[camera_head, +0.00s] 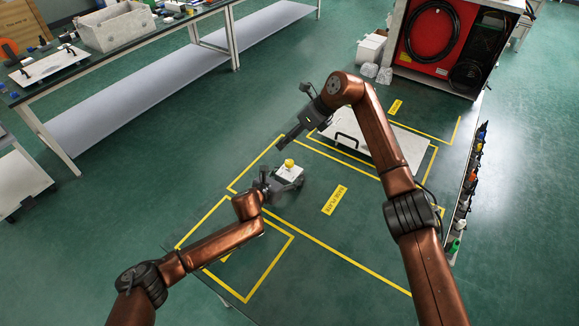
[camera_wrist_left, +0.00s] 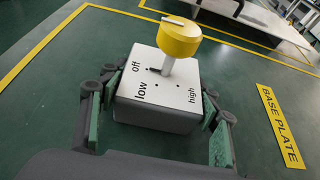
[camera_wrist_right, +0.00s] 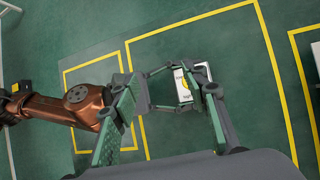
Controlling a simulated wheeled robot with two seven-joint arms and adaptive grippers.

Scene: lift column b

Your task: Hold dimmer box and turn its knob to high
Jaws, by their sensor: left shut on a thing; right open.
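My right gripper (camera_head: 292,138) is open and empty, above and beyond the box in the head view. In the right wrist view the box (camera_wrist_right: 184,88) and knob (camera_wrist_right: 210,88) show between its fingers.
Yellow tape marks areas on the green surface, with a yellow "BASE PLATE" label (camera_wrist_left: 280,124) beside the box. A pale panel with a black handle (camera_head: 376,148) lies behind my right arm. A row of tools (camera_head: 469,183) stands at right. A workbench (camera_head: 135,42) is at upper left.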

